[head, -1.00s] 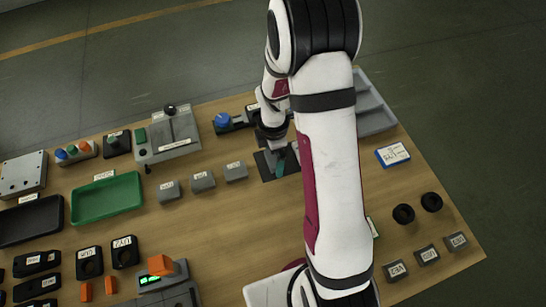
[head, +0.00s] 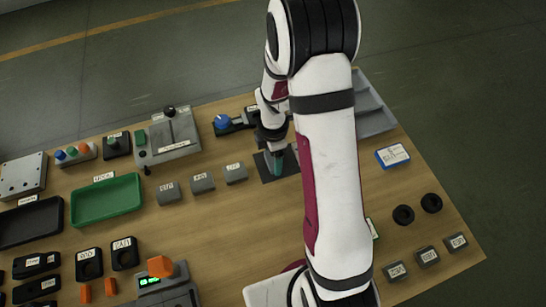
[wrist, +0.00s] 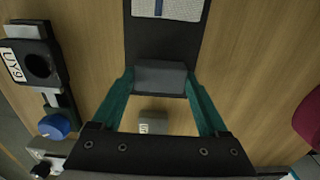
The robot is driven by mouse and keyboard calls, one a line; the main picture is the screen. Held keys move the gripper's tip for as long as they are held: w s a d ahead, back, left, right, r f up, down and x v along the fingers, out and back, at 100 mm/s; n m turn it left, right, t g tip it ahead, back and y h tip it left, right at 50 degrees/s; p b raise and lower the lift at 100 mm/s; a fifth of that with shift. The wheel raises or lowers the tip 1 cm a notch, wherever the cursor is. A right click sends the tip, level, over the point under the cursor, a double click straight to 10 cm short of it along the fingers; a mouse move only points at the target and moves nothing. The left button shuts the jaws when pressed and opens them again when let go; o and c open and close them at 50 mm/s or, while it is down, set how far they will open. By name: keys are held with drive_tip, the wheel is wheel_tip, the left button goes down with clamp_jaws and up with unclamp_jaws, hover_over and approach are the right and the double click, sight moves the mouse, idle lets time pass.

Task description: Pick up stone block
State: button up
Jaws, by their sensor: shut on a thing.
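A plain grey stone block (wrist: 160,77) sits between my teal fingertips in the wrist view, over a dark mat (wrist: 137,44). My gripper (wrist: 160,84) is shut on the block, with one finger against each end. In the head view my gripper (head: 278,164) points down over the dark mat (head: 266,172), and the block cannot be made out there. Whether the block still touches the mat cannot be told.
Three labelled grey blocks (head: 202,182) stand left of the mat; one (wrist: 152,124) shows in the wrist view. A fixture with a blue knob (head: 222,121) is behind. A green tray (head: 107,199) lies left.

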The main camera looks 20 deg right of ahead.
wheel_tip(320, 180, up, 4)
drive_tip(key=shift+f, duration=0.1)
drive_tip(key=s+d+r, duration=0.7)
drive_tip(key=d, duration=0.2)
drive_tip(key=shift+d, duration=0.2)
